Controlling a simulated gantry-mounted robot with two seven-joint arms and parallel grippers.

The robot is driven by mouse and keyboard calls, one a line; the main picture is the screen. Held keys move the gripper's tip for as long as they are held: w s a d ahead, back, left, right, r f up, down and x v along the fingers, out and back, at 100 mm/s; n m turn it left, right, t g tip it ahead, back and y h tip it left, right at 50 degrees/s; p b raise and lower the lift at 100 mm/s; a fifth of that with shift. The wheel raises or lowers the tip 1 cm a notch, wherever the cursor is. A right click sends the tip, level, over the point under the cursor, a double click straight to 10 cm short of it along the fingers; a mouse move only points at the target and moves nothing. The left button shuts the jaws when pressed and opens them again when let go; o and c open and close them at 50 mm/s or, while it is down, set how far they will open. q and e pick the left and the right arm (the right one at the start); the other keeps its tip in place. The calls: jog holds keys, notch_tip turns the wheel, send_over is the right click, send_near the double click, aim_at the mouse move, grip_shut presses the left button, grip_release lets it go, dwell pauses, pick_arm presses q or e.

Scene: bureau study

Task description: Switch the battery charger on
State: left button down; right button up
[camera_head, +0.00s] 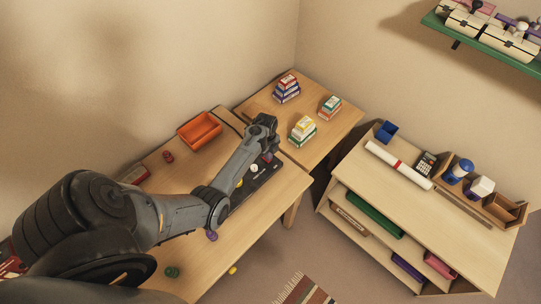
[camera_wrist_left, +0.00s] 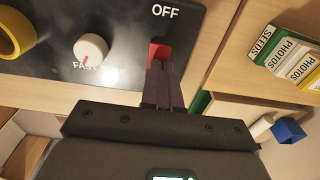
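The battery charger is a black panel (camera_head: 262,180) on the wooden desk, mostly behind my left arm in the head view. The left wrist view shows part of its black face (camera_wrist_left: 120,50), with a white knob (camera_wrist_left: 91,48) marked FAST, a yellow ring (camera_wrist_left: 14,34) and a red switch (camera_wrist_left: 159,52) below the word OFF. My left gripper (camera_wrist_left: 162,68) has its fingers together, with the tips at the red switch. I cannot tell whether they press it. In the head view this gripper (camera_head: 269,152) is over the panel's far end. My right gripper is not in view.
An orange tray (camera_head: 199,130) and small spools lie on the desk (camera_head: 185,175). Stacked boxes (camera_head: 302,130) stand on the table behind. A shelf unit (camera_head: 400,215) with a calculator (camera_head: 426,163) is at the right. Floor shows between desk and shelf unit.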

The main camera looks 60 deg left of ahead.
pick_arm(q)
jog(key=shift+s+a+f, duration=0.1)
jog(key=shift+s+a, duration=0.2)
jog(key=shift+a, duration=0.05)
jog(key=shift+r+p, duration=0.75)
jog(key=shift+p, duration=0.05)
notch_tip(320, 180, up, 3)
jog(key=p, duration=0.3)
jog(key=shift+a+r, duration=0.1)
notch_tip(320, 180, up, 9)
jog(key=b, duration=0.1)
jog(key=shift+a+r, duration=0.2)
jog(key=shift+a, duration=0.1)
